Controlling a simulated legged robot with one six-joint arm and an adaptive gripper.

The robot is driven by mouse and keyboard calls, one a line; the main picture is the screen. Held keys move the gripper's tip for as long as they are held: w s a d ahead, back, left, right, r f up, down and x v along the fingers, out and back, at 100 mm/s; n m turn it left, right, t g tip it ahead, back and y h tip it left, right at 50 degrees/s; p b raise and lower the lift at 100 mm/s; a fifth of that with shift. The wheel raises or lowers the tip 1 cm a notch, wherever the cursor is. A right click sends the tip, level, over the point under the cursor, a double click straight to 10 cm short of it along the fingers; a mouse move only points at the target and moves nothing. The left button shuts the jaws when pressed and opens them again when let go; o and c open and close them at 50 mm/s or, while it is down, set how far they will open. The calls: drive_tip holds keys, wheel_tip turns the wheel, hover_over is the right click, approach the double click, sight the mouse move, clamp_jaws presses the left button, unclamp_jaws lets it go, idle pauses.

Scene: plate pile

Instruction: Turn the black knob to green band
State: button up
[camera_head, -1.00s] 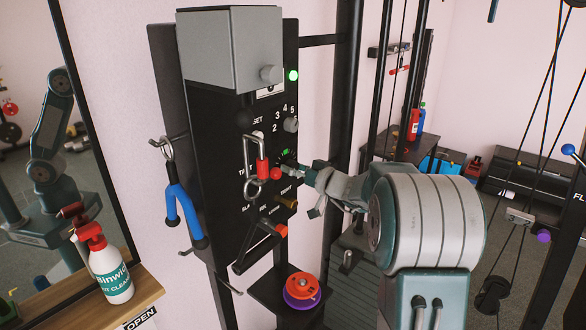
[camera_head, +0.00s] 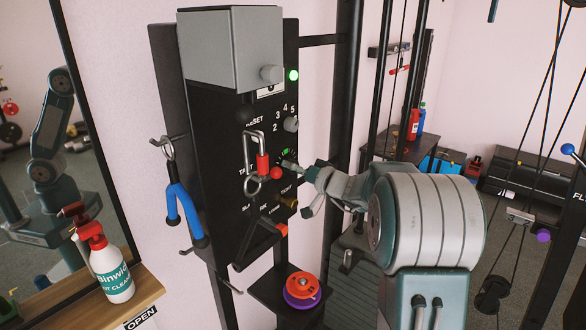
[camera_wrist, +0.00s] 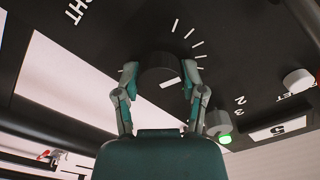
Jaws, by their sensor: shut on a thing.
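The black knob (camera_wrist: 158,66) sits on the black panel, with white tick marks fanning around one side and a white pointer line on its edge. My gripper (camera_wrist: 161,76) is shut on it, one finger on each side in the wrist view. In the head view my gripper (camera_head: 290,166) reaches the panel from the right and mostly hides the knob. A small green mark (camera_head: 286,153) shows just above the fingertips there; I take it for the green band. In the wrist view I cannot make out the band.
A numbered dial's grey knob (camera_head: 291,125) and a lit green lamp (camera_head: 293,75) are above. A shelf with orange and purple discs (camera_head: 302,288) stands lower.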

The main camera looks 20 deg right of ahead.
drive_tip(key=m, duration=0.4)
drive_tip(key=shift+m, duration=0.4)
drive_tip(key=m, duration=0.3)
drive_tip(key=shift+f+m, duration=0.1)
drive_tip(key=shift+m, duration=0.2)
drive_tip(key=m, duration=0.4)
drive_tip(key=shift+f+m, duration=0.1)
drive_tip(key=shift+m, duration=1.4)
drive_tip(key=o, duration=1.2)
drive_tip(key=shift+w+f, duration=0.1)
drive_tip(key=shift+c, duration=0.2)
drive_tip(key=shift+d, duration=0.1)
